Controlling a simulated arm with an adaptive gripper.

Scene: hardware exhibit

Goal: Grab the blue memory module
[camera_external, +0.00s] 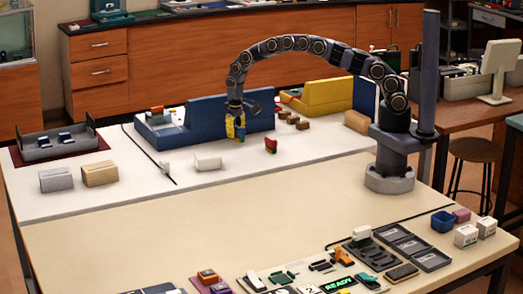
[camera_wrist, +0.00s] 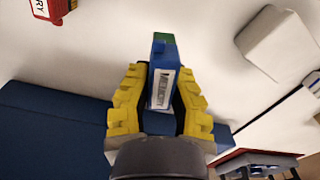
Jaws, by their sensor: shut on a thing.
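The blue memory module (camera_wrist: 162,88) is in the middle of the wrist view. It has a white label that seems to read MEMORY and a green part at its far end. My gripper (camera_wrist: 158,95) has yellow fingers, shut on the module from both sides. In the external view my gripper (camera_external: 236,128) points down over the white tabletop, in front of the blue stand. There the module is mostly hidden by the fingers, and I cannot tell how far it is above the surface.
A red module (camera_external: 271,145) stands to the right; it also shows in the wrist view (camera_wrist: 50,9). The long blue stand (camera_external: 205,122) is close behind my gripper. A white block (camera_external: 208,162) lies front left. The cream tabletop in front (camera_external: 200,225) is clear.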

